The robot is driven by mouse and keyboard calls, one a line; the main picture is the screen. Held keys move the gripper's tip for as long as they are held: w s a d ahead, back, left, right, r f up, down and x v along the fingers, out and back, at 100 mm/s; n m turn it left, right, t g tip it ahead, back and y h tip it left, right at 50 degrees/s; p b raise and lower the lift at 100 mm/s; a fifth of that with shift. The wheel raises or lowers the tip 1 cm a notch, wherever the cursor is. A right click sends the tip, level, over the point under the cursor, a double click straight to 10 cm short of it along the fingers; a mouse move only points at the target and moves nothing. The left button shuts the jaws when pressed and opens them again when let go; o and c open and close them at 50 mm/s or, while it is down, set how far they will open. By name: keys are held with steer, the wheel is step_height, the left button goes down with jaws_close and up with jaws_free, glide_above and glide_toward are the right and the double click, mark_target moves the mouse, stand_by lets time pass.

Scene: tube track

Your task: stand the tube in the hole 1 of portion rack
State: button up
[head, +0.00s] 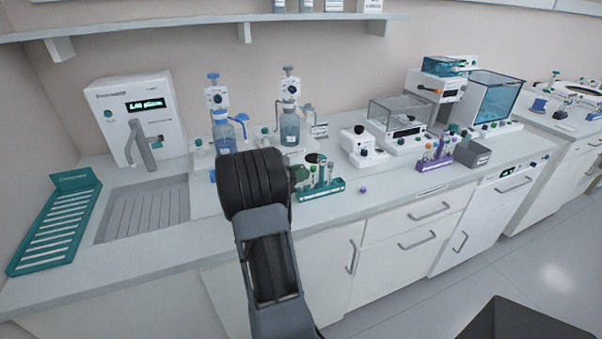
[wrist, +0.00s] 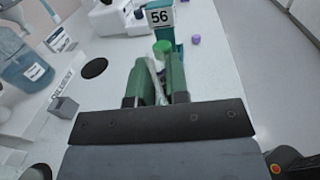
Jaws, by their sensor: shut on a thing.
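My gripper (wrist: 158,84) has green fingers, shut on a tube with a green cap (wrist: 162,47). The pale tube body shows between the fingers; its lower end is hidden. In the head view my arm hides most of the gripper. A teal rack (head: 322,191) with several tubes stands near the bench's front edge, just right of my gripper. A purple rack (head: 434,163) with tubes stands farther right. I cannot tell which rack is the portion rack, or see hole 1.
A purple cap (head: 363,190) lies on the bench, right of the teal rack. Blue-liquid bottles (head: 290,128) stand behind my arm. A dark disc (wrist: 95,68) is on the bench left of the gripper. A grey box (head: 472,153) adjoins the purple rack. A teal tray (head: 55,225) is far left.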

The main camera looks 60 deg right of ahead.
steer(key=shift+a+f, duration=0.1)
steer(key=shift+f, duration=0.7)
steer(key=shift+s+f+b, duration=0.1)
steer(key=shift+f+b, duration=0.25)
steer(key=shift+b, duration=0.1)
steer(key=shift+a+f, duration=0.1)
steer(key=shift+f, duration=0.1)
steer(key=shift+r, duration=0.2)
steer(key=shift+r+p, duration=0.6)
steer(key=shift+p, duration=0.05)
steer(key=shift+w+r, duration=0.2)
steer(key=shift+r, duration=0.05)
steer(key=shift+w+d+r+p, duration=0.1)
steer(key=shift+d+r+p, duration=0.15)
steer(key=shift+r+p, duration=0.3)
steer(key=shift+r, duration=0.4)
